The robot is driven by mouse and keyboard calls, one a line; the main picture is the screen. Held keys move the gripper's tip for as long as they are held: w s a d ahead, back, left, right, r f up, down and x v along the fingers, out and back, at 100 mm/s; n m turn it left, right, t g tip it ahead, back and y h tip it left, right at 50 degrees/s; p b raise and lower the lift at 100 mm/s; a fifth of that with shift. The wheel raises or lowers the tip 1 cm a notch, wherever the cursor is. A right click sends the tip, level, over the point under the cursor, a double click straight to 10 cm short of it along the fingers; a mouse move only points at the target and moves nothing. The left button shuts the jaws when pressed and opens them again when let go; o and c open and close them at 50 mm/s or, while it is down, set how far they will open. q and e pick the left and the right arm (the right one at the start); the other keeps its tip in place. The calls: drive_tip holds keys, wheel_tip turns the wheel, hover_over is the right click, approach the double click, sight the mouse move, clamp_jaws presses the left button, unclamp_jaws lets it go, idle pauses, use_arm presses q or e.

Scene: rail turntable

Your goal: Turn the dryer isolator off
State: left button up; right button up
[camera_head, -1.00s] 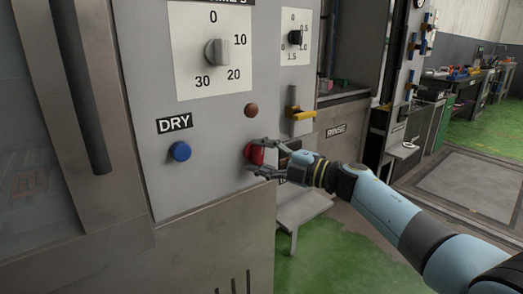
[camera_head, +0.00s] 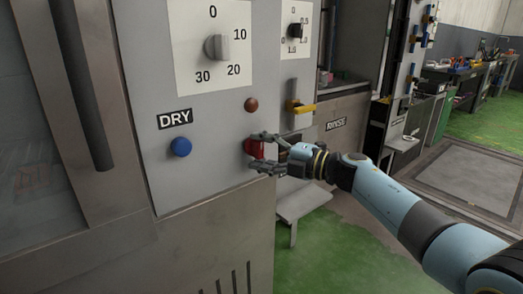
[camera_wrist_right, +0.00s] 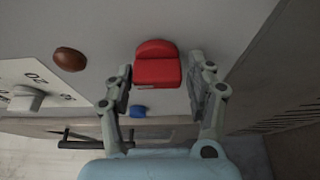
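A red knob (camera_head: 253,149) sits low on the grey dryer panel (camera_head: 220,125), right of the DRY label (camera_head: 175,118) and a blue button (camera_head: 180,147). My right gripper (camera_head: 258,153) is at the knob, with one finger above it and one below. In the right wrist view the red knob (camera_wrist_right: 157,70) has a raised grip and lies between and just beyond the open fingertips (camera_wrist_right: 160,88). Gaps show on both sides, so the fingers do not appear to touch it. My left gripper is out of view.
A brown button (camera_head: 251,105) is just above the knob. A yellow-handled lever (camera_head: 301,107) projects to the upper right, near my right wrist. A timer dial (camera_head: 216,47) is higher up. A grey ledge (camera_head: 303,202) is below the arm; green floor lies beyond.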

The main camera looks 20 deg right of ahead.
drive_tip(key=shift+o, duration=0.9)
drive_tip(key=shift+r, duration=0.1)
drive_tip(key=v, duration=1.2)
